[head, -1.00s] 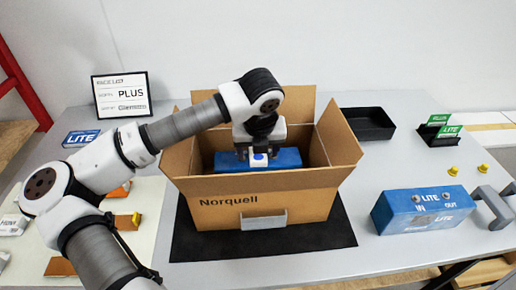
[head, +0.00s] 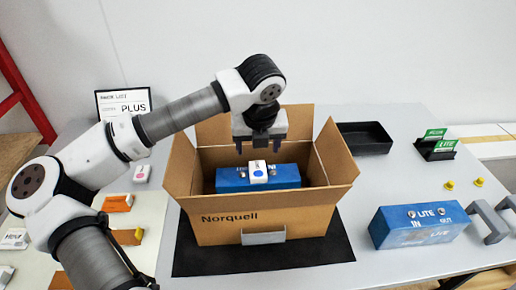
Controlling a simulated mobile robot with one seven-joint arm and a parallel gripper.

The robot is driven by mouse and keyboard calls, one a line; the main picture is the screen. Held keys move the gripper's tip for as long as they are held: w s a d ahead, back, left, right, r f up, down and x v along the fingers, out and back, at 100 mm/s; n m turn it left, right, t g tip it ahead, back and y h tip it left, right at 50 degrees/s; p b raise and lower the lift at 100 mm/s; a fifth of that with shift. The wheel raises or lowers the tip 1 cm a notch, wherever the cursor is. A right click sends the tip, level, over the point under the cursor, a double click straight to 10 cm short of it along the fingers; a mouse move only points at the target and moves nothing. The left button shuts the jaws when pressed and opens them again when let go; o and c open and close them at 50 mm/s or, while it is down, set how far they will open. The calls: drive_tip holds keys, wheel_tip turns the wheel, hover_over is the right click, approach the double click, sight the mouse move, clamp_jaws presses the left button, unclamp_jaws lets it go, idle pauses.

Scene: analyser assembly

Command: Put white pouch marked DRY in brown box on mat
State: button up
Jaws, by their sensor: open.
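The open brown box (head: 240,222) marked Norquell stands on the black mat (head: 345,246). In it lies a blue unit (head: 232,180) with metal fittings on top. A small white pouch (head: 258,178) with a blue dot rests on top of the blue unit; any DRY mark is too small to read. My gripper (head: 259,146) is open and empty just above the pouch, apart from it, within the box's opening.
A second blue unit (head: 418,227) marked LITE lies on the table right of the mat, beside grey handles (head: 490,222). A black tray (head: 364,138) and green LITE cards (head: 437,141) stand at the back right. White and orange items (head: 118,203) lie at the left.

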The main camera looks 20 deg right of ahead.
drive_tip(key=shift+r+p, duration=0.9)
drive_tip(key=shift+r, duration=1.65)
